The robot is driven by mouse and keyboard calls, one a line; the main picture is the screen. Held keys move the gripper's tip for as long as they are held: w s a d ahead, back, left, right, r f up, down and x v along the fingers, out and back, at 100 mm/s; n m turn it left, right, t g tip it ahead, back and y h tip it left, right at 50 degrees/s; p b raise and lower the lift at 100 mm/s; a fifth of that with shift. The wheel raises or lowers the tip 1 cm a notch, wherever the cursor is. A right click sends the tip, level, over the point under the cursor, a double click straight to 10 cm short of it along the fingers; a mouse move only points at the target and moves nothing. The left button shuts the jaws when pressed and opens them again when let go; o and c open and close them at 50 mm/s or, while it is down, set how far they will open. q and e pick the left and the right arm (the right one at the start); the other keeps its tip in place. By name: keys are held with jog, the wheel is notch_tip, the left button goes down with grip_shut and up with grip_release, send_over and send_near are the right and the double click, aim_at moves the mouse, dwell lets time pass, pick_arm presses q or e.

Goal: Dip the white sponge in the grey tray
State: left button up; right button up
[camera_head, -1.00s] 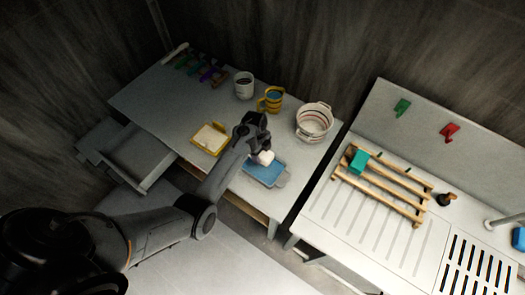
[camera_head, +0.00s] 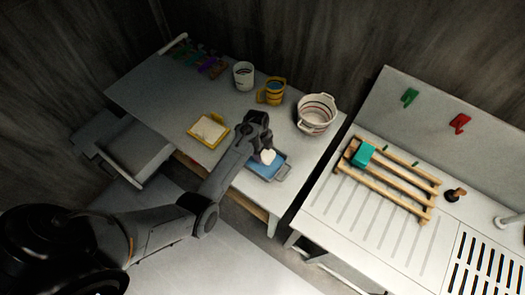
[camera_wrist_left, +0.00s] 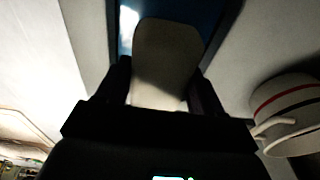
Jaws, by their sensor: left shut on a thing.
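The white sponge (camera_head: 267,157) is held in my left gripper (camera_head: 262,150) over the tray. In the left wrist view the sponge (camera_wrist_left: 166,60) stands between the two dark fingers (camera_wrist_left: 158,85), which are shut on it. The tray (camera_head: 268,169) has a blue inside and a greyish handle end at its right. It lies near the front edge of the table and also shows behind the sponge in the left wrist view (camera_wrist_left: 218,22). The gripper hides part of the tray, and I cannot tell whether the sponge touches its inside. My right gripper is not in view.
A yellow tray (camera_head: 192,133) with a pale filling lies left of the gripper. A white mug (camera_head: 243,76), a yellow mug (camera_head: 271,92) and a striped basket (camera_head: 317,114) stand behind. A wooden rack (camera_head: 389,184) with a teal block (camera_head: 362,154) is on the right counter.

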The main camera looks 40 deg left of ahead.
aim_at(262, 157)
pick_arm(q)
jog(key=shift+f+b, duration=1.65)
jog(key=shift+f, duration=1.2)
jog(key=shift+a, duration=0.15)
jog(key=shift+s+a, duration=0.1)
jog(key=shift+a, duration=0.5)
jog(key=shift+d+p, duration=0.1)
jog(key=shift+p, duration=0.2)
jog(key=shift+d, duration=0.7)
jog(key=shift+a+p, duration=0.15)
jog(key=shift+p, duration=0.15)
jog(key=shift+a, duration=0.65)
